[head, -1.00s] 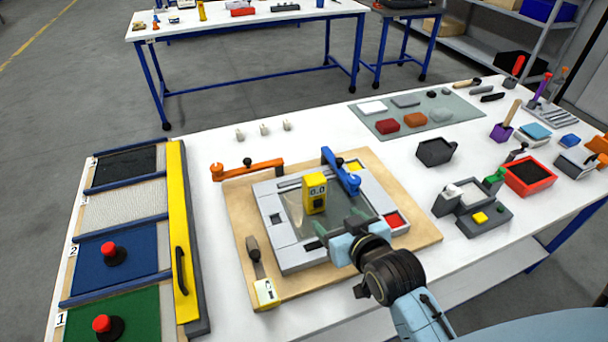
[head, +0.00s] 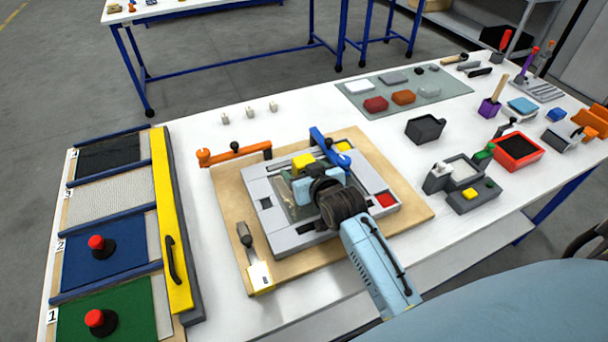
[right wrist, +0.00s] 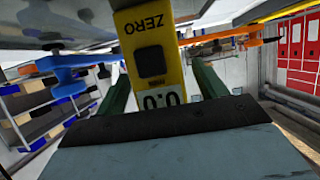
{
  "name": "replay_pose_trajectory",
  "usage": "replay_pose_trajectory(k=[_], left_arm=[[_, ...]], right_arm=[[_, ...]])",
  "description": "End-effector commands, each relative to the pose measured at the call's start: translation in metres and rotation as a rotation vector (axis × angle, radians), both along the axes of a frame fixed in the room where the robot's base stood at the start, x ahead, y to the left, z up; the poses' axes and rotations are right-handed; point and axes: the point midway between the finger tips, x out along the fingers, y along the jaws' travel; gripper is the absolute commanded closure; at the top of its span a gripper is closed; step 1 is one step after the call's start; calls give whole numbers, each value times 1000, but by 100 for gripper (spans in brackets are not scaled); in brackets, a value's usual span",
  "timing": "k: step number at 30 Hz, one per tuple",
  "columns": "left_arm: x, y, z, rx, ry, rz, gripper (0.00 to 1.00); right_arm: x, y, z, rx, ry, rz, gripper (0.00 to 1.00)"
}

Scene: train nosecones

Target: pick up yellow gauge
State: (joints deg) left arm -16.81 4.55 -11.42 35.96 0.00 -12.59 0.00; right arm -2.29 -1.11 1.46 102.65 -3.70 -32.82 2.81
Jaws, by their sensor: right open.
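The yellow gauge (head: 302,161) stands on the grey fixture (head: 280,238), mostly hidden behind my right gripper in the head view. In the right wrist view the yellow gauge (right wrist: 152,55) shows its "ZERO" label, a dark button and a "0.0" display, between the two green fingers. My right gripper (right wrist: 162,85) is open, with a finger on each side of the gauge. In the head view my right gripper (head: 304,190) is over the middle of the fixture. My left gripper is not in view.
The fixture lies on a wooden board (head: 240,225). A blue clamp (head: 327,148) and an orange clamp (head: 235,153) stand close to the gauge at the back. White table is clear towards the right front.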

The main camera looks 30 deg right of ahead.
Motion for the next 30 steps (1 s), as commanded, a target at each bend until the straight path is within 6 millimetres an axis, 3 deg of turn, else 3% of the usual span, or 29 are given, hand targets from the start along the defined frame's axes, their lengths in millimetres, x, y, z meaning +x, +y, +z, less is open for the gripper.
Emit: replay_pose_trajectory(k=[5,13,25,27,30], left_arm=[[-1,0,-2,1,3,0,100],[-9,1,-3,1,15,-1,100],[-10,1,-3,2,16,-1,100],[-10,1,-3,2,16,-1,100],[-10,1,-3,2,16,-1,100]], right_arm=[[15,-1,-8,0,0,0,29],[17,-1,-8,0,0,0,29],[17,-1,-8,-1,1,0,81],[17,-1,-7,-1,-1,0,87],[17,-1,-7,-1,-1,0,87]])
